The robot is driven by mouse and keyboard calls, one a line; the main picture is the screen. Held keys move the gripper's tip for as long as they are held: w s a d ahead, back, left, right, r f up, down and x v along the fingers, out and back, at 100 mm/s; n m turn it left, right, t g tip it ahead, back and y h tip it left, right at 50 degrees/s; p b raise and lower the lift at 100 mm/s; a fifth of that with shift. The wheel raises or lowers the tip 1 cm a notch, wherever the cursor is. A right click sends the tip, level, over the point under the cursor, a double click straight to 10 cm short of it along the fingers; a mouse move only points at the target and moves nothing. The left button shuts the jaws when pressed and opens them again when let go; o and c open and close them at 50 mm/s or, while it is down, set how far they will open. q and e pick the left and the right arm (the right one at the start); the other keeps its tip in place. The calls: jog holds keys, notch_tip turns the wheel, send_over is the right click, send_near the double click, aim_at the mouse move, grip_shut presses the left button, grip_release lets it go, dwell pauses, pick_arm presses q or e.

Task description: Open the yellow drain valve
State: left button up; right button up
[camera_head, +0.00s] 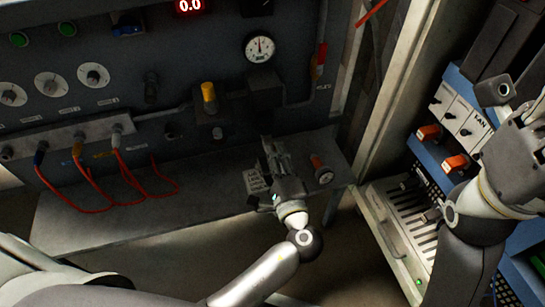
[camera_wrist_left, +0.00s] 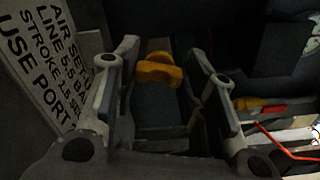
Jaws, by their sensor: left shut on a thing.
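My left gripper (camera_head: 270,145) reaches over the metal bench at the foot of the dark panel. In the left wrist view, a yellow valve knob (camera_wrist_left: 158,70) sits between the two fingers of the left gripper (camera_wrist_left: 165,80), which is shut on it. In the head view the gripper hides this knob. A separate upright yellow knob (camera_head: 209,97) stands on the panel's pipework, up and left of the gripper.
A printed placard (camera_head: 255,181) stands close left of the gripper and shows large in the wrist view (camera_wrist_left: 45,60). An orange-handled fitting (camera_head: 319,166) sits just right. Red hoses (camera_head: 120,180) loop over the bench's left. A blue rack (camera_head: 435,150) stands right.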

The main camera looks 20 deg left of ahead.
pick_arm(q)
jog(key=o, duration=1)
jog(key=v, duration=1.2)
